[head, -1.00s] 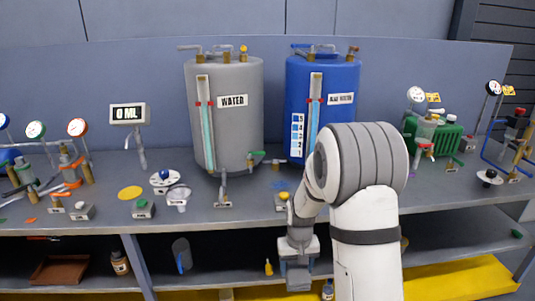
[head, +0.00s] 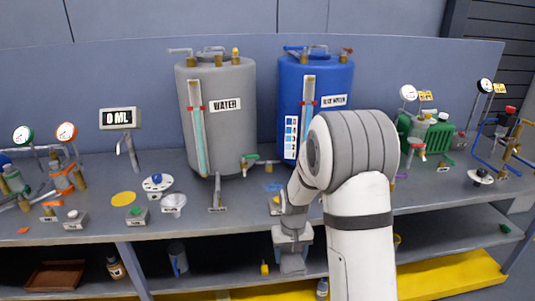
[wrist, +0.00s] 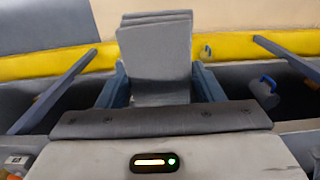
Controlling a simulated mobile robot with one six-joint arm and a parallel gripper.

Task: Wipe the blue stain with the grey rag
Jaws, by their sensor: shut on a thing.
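The grey rag (wrist: 155,65) is a folded block between the two fingers of my gripper (wrist: 158,88) in the wrist view. My gripper is shut on it. In the head view my gripper (head: 292,252) hangs in front of the bench edge, with the rag (head: 292,264) below it, at the height of the lower shelf. The blue stain (head: 272,187) is a small patch on the bench top, in front of the gap between the grey and blue tanks. It lies above and behind my gripper in the picture, apart from the rag. My arm stands close to its right.
The grey water tank (head: 215,120) and the blue tank (head: 315,85) stand behind the stain. A small yellow-topped button box (head: 275,204) sits just in front of it. A tap (head: 217,195) stands to the left. The lower shelf holds a few small items.

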